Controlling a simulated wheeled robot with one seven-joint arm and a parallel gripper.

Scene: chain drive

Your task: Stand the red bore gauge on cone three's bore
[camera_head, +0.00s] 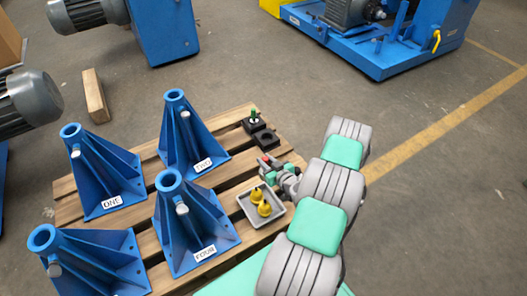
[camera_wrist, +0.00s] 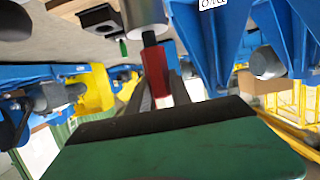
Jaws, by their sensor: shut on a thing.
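My gripper (camera_head: 279,170) is over the right side of the pallet, shut on the red bore gauge (camera_head: 265,161). In the wrist view the red gauge (camera_wrist: 157,62), with its dark end, stands out between the fingers. Four blue cones stand on the pallet. Labels show on cone one (camera_head: 92,175), cone two (camera_head: 185,135) and cone four (camera_head: 185,225). The front-left cone (camera_head: 85,262) shows no readable label; its open top bore (camera_head: 42,237) is clear. The gauge is apart from all the cones.
A grey tray (camera_head: 243,204) with yellow pieces (camera_head: 264,209) lies below my gripper. Two black blocks sit behind it: one holds a green gauge (camera_head: 254,115), the other (camera_head: 265,139) looks empty. A wooden beam (camera_head: 95,95) and blue machines stand off the pallet.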

